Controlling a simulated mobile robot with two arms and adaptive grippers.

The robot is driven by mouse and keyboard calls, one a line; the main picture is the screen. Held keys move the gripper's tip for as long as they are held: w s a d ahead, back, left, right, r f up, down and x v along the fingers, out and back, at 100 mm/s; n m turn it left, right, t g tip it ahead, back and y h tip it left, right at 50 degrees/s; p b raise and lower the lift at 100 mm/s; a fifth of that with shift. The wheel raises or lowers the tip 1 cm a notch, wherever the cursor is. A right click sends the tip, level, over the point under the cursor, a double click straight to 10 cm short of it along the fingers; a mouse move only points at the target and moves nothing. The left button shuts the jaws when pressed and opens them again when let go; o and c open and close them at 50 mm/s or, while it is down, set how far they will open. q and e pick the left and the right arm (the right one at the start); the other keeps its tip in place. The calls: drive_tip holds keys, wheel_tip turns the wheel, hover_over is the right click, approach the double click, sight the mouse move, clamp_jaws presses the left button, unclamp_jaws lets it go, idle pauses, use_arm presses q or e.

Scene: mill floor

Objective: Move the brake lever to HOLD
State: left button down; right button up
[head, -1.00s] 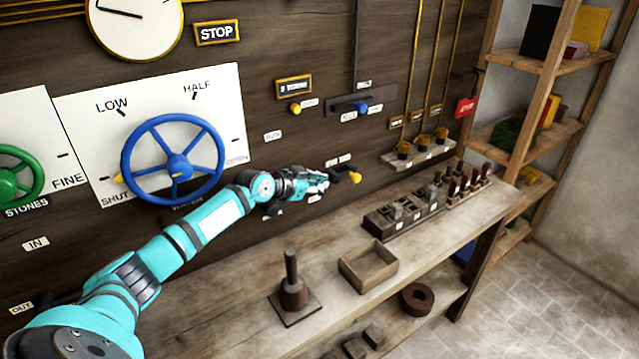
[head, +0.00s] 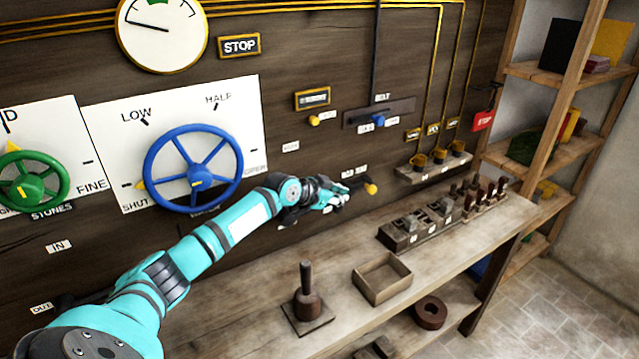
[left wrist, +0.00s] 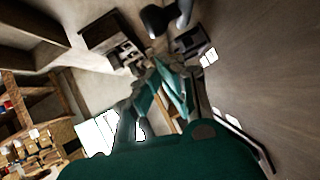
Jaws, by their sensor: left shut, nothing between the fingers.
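A short dark lever with a yellow knob (head: 370,188) sticks out from the dark wooden wall panel, just above the bench. Small white labels (head: 354,171) sit above it, too small to read, so I cannot tell its marked position. My left gripper (head: 343,198) is shut and empty, close to the left of the yellow knob; I cannot tell whether it touches the lever. The left wrist view shows its teal fingers (left wrist: 172,88) together, with dark rounded parts beyond them that I cannot identify surely. My right gripper is not in view.
A blue handwheel (head: 193,168) is on the panel left of my gripper. The bench (head: 235,320) below bears a wooden tray (head: 382,292), an upright-handled tool (head: 307,290) and a switch block (head: 400,240). Shelves (head: 550,80) stand at the right.

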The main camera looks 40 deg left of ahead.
use_arm(q)
drive_tip(key=w+r+b+v, duration=0.1)
drive_tip(key=b+v, duration=0.1)
drive_tip(key=v, duration=0.9)
drive_tip(key=shift+s+d+r+b, duration=0.2)
drive_tip(key=shift+s+r+b, duration=0.1)
drive_tip(key=shift+r, duration=0.1)
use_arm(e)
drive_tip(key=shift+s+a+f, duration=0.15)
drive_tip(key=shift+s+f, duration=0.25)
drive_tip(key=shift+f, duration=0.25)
use_arm(q)
drive_tip(key=shift+w, duration=0.1)
